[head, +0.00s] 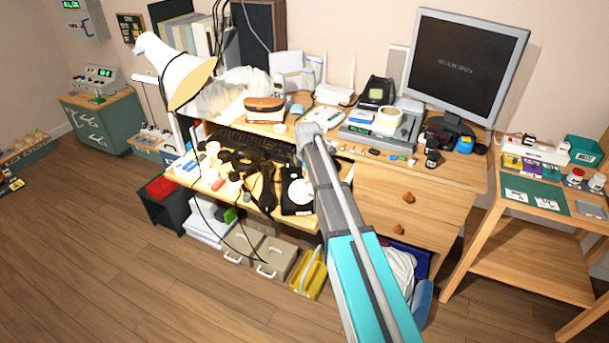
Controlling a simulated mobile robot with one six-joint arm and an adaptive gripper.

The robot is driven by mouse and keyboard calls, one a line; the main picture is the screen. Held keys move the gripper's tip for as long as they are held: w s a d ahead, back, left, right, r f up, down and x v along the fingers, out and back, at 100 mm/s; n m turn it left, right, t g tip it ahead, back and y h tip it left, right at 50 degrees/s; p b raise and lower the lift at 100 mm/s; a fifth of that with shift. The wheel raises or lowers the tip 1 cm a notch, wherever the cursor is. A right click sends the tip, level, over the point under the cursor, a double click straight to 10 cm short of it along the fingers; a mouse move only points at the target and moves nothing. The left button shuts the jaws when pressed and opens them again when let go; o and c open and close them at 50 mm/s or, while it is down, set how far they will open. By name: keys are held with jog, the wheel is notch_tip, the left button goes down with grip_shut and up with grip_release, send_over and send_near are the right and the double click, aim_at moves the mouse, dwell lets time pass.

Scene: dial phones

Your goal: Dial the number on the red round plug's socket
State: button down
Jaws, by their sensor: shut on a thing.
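My gripper (309,134) is at the far end of my arm, over the middle of the desk, in front of the keyboard's right end. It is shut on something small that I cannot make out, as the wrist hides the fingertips. A black device with a white round dial (299,191) lies on the pulled-out desk shelf, just left of my arm. Black cords and plugs (262,180) lie tangled to its left. Small red and white pieces (219,184) lie further left. I cannot tell which is the red round plug or its socket, and no number is readable.
A white lamp (172,70) leans over the desk's left side. A monitor (465,62) stands at the back right. A grey device (375,128) with a tape roll sits right of my gripper. Cables hang down the desk's front left. A side table (520,265) stands at right.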

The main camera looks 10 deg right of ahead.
jog(key=shift+s+d, duration=0.1)
jog(key=shift+s+d+f, duration=0.15)
jog(key=shift+s+d, duration=0.15)
jog(key=shift+d, duration=0.05)
dwell(0.5)
jog(key=shift+s, duration=0.1)
jog(key=shift+s+d+f+b, duration=0.25)
jog(key=shift+s+b, duration=0.15)
jog(key=shift+s, duration=0.05)
jog(key=shift+s, duration=0.1)
dwell(0.3)
jog(key=shift+s+f, duration=0.25)
jog(key=shift+s, duration=0.2)
jog(key=shift+s+b, duration=0.15)
jog(key=shift+b, duration=0.15)
